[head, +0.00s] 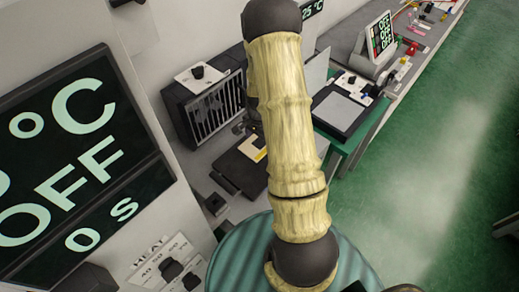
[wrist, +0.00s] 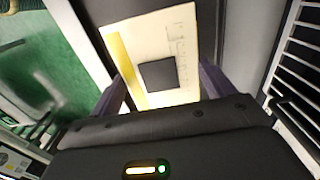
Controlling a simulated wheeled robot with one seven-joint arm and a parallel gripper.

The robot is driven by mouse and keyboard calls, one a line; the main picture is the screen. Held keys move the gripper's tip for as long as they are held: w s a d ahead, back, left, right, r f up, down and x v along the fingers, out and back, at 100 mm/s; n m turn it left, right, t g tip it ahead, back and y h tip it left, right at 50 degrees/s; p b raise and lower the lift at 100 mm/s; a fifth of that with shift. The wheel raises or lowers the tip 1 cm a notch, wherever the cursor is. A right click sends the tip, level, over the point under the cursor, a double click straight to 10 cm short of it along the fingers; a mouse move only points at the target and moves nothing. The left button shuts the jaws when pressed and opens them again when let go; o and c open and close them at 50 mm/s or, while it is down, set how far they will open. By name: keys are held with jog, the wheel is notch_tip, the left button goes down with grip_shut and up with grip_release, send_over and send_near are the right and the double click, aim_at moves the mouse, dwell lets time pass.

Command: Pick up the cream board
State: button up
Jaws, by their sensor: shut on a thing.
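The cream board (wrist: 150,38) is a flat pale rectangle with a yellow strip down its left side, a black square in the middle and faint grey markings. In the wrist view it lies between the two dark fingers of my gripper (wrist: 162,78), which are shut on its side edges. In the head view a small part of the cream board (head: 254,148) shows over a dark flat plate (head: 238,172); my arm hides the rest of it and my gripper. I cannot tell whether the board is clear of the surface below.
A dark box with a slatted front (head: 212,112) stands behind the plate, with a white-topped knob unit on it. A large display panel (head: 75,165) stands close at left. A green-edged bench (head: 345,140) holds another dark device. Green floor at right is mostly clear.

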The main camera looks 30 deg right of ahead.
jog(key=shift+r, duration=1.45)
jog(key=shift+f, duration=0.1)
